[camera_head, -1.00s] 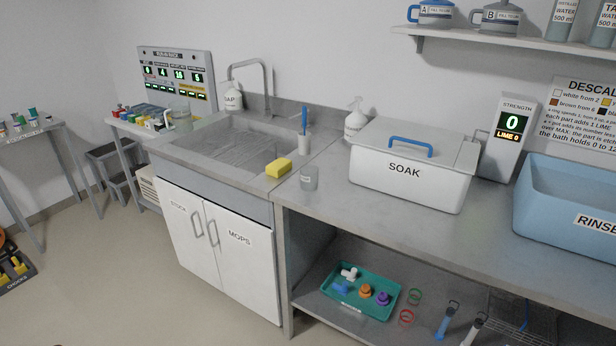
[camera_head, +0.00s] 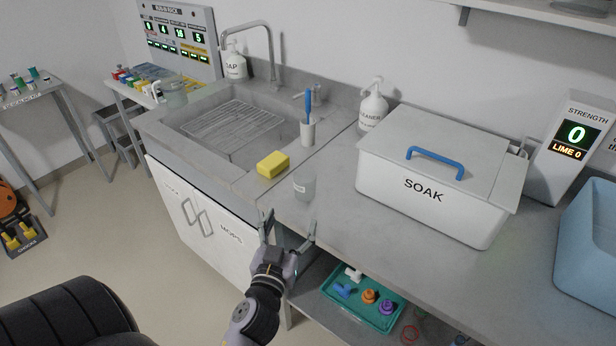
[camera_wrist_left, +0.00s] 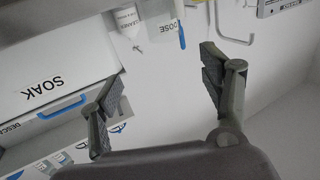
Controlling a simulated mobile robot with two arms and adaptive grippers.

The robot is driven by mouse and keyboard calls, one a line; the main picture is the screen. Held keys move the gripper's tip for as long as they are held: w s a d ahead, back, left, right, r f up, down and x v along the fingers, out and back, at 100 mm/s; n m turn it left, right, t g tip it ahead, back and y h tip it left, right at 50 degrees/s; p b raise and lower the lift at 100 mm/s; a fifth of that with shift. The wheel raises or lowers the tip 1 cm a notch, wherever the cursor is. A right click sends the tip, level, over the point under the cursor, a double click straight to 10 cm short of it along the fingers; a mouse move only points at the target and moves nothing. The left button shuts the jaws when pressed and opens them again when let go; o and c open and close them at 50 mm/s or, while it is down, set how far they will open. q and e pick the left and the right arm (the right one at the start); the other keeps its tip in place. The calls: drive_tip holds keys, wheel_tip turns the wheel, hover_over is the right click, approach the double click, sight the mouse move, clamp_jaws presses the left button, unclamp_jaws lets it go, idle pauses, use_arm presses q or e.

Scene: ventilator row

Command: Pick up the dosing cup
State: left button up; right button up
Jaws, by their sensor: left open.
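The dosing cup (camera_head: 304,186) is a small grey, see-through cup with a label. It stands upright on the steel counter (camera_head: 345,215), near the counter's front left part. In the left wrist view the cup (camera_wrist_left: 160,24) shows at the top, with "DOSE" on its label. My left gripper (camera_head: 289,229) is open and empty at the counter's front edge, just in front of the cup and apart from it. In the left wrist view the fingers (camera_wrist_left: 160,75) are spread, with the cup beyond their tips. My right gripper is not in view.
A yellow sponge (camera_head: 272,164) and a holder with a blue brush (camera_head: 308,132) are left of and behind the cup. The white SOAK box (camera_head: 425,210) stands to the right, and a cleaner bottle (camera_head: 373,108) behind. A teal tray (camera_head: 335,298) lies on the shelf below.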

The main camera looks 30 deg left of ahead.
use_arm(q)
drive_tip(key=p, duration=0.2)
approach(302, 184)
drive_tip(key=w, duration=0.1)
drive_tip(key=x, duration=0.4)
drive_tip(key=p+x, duration=0.1)
drive_tip(key=x, duration=0.1)
drive_tip(key=shift+w+d+r, duration=0.15)
drive_tip(key=shift+d, duration=0.1)
drive_tip(key=shift+w+a, duration=0.2)
drive_tip(key=shift+w, duration=0.2)
drive_tip(key=x, duration=0.5)
drive_tip(key=shift+s+a+p, duration=0.1)
drive_tip(key=shift+a+p, duration=0.25)
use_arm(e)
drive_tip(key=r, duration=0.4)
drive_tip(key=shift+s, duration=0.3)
use_arm(q)
drive_tip(key=shift+s, duration=0.1)
drive_tip(key=shift+c, duration=0.8)
drive_tip(key=c, duration=1)
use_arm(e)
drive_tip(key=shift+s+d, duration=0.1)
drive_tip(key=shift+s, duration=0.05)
